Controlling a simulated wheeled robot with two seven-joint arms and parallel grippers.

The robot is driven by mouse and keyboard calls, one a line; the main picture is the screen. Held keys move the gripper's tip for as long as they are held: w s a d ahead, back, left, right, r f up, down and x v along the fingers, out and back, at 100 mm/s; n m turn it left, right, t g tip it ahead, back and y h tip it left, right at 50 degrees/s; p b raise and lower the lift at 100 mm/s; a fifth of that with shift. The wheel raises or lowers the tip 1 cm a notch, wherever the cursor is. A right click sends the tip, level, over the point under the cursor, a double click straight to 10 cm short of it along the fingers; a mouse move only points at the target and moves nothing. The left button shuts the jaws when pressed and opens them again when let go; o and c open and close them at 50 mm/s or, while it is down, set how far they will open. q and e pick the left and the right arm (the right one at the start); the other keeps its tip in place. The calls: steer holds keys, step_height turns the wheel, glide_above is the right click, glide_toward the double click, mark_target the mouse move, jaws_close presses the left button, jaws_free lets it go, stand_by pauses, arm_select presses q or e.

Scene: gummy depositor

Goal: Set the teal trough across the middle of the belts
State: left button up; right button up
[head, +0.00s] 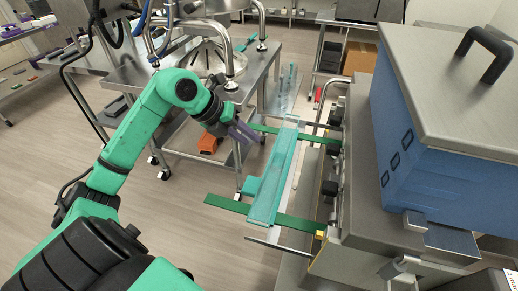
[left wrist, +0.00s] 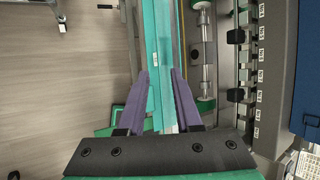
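The teal trough (head: 273,180) is long and narrow and lies across the two green belts, with a small teal block (head: 251,186) at its left side. In the left wrist view the trough (left wrist: 155,45) runs up the picture between my purple fingers. My left gripper (head: 241,134) is open and empty, just left of the trough's far half in the head view. In the left wrist view its fingertips (left wrist: 160,72) are apart on either side of the trough; I cannot tell the height gap. My right gripper is not in view.
The near green belt (head: 290,222) and far green belt (head: 268,129) stick out from the steel machine (head: 352,205) on the right, which carries a big blue housing (head: 440,170). A steel table (head: 135,75) stands behind my left arm. The floor at left is clear.

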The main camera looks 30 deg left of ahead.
arm_select(q)
steer(key=w+f+n+t+h, duration=0.6)
steer(key=w+f+n, duration=0.2)
steer(key=f+n, duration=0.15)
steer(key=s+a+f+n+t+y, duration=0.1)
steer(key=a+f+n+y, duration=0.2)
steer(key=f+n, duration=0.45)
steer(key=s+a+f+n+t+y, duration=0.1)
steer(key=a+f+n+y, duration=0.3)
steer(key=f, duration=0.7)
steer(key=s+f+n+g+y, duration=0.2)
steer(key=s+f, duration=0.4)
steer(key=f, duration=0.2)
steer(key=s+f+n+g+y, duration=0.1)
steer(key=s+f+n+g, duration=0.15)
steer(key=s+f, duration=0.45)
steer(key=s+d+f+n+g, duration=0.1)
steer(key=s+d+f+g, duration=0.1)
steer(key=s+f, duration=0.3)
steer(key=s+d+f+n+g, duration=0.1)
steer(key=s+d+f+g, duration=0.2)
steer(key=s, duration=0.9)
steer(key=s+d+f+n+g, duration=0.2)
steer(key=s+d+f+g, duration=0.1)
steer(key=s+f, duration=0.4)
steer(key=shift+s+d+f, duration=0.25)
steer(key=shift+s+d, duration=0.25)
steer(key=shift+s, duration=0.4)
